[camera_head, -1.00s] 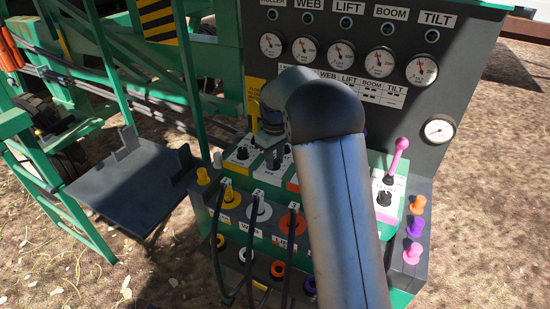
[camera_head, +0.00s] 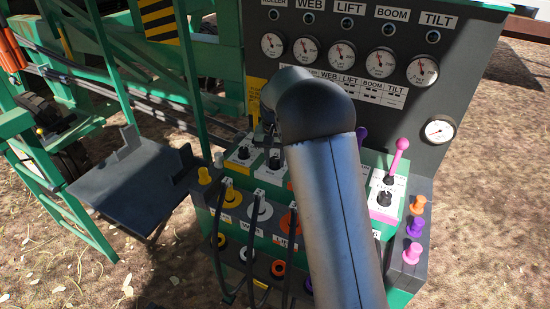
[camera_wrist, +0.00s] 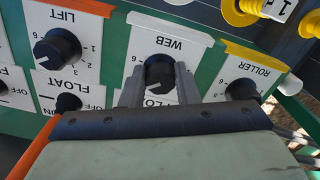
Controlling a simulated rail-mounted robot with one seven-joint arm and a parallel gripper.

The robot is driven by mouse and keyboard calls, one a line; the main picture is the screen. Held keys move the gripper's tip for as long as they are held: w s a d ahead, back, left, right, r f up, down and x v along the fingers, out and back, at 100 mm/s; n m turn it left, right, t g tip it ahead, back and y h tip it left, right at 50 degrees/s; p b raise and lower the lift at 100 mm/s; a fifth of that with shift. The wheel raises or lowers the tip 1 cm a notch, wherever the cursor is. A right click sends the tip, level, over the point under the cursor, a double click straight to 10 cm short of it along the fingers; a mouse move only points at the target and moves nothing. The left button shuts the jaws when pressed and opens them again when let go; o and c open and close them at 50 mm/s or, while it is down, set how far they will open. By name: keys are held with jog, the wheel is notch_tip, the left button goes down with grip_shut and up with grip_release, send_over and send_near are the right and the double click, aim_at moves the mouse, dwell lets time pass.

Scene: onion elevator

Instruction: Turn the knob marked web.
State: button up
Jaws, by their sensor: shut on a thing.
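The web knob (camera_wrist: 160,69) is a black round knob on a white panel marked WEB, upside down in the wrist view. My gripper (camera_wrist: 159,78) has one grey finger on each side of the knob and is shut on it. A scale of small numbers surrounds the knob, partly hidden by the fingers. A FLOAT label below it in the picture is partly covered by my gripper. In the head view, the white web panel (camera_head: 263,169) shows on the stepped console, while my arm hides most of my gripper.
The lift knob (camera_wrist: 57,48) and roller knob (camera_wrist: 242,90) sit on either side, with a float knob (camera_wrist: 68,103) close to my gripper. Gauges (camera_head: 345,54) stand on the upright panel behind. A pink lever (camera_head: 398,157) rises at right. Black cables (camera_head: 260,225) hang in front.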

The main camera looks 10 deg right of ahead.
aim_at(275, 160)
jog(key=shift+m, duration=0.6)
jog(key=o, duration=1)
notch_tip(275, 160, up, 18)
jog(key=shift+f, duration=0.25)
jog(key=s+f+n, duration=0.1)
jog(key=s+f, duration=0.3)
jog(key=s, duration=0.8)
jog(key=s+f+n, duration=0.2)
jog(key=s+f, duration=0.3)
jog(key=s, duration=0.7)
jog(key=s+f+n, duration=0.2)
jog(key=s+f, duration=0.2)
jog(key=s, duration=0.8)
jog(key=shift+a+f, duration=0.35)
